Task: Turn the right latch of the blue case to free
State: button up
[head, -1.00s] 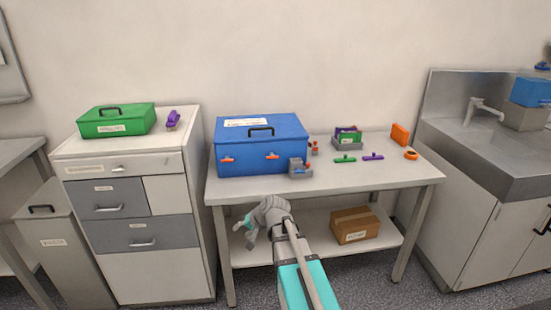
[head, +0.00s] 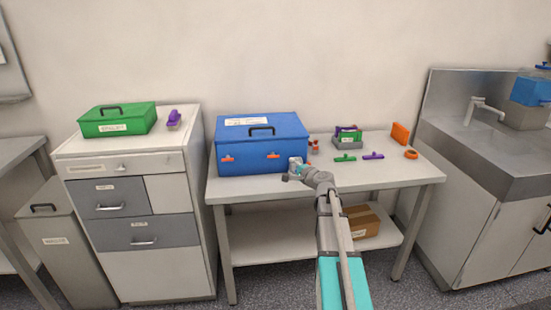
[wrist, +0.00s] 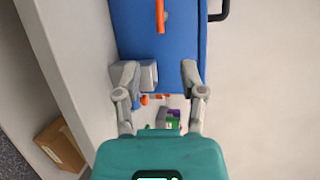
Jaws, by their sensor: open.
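The blue case (head: 240,148) stands closed on the table, with a black handle on its lid. Its right latch (head: 273,156) is a small orange bar lying crosswise on the front face. This latch also shows at the top of the wrist view (wrist: 160,14). The left latch (head: 227,159) is a similar orange bar. My gripper (wrist: 160,76) is open and empty, its fingers apart at the case's right end. The latch lies beyond the fingertips in the wrist view, not between them. In the head view my gripper is at the case's front right corner.
A grey block (wrist: 148,75) stands close by, partly behind one finger. A cardboard box (head: 362,221) sits on the lower shelf.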

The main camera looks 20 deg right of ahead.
aim_at(273, 155)
jog(key=b+x, duration=0.2)
jog(key=x, duration=1.2)
jog(key=shift+s, duration=0.1)
jog(key=shift+s, duration=0.1)
grip_shut()
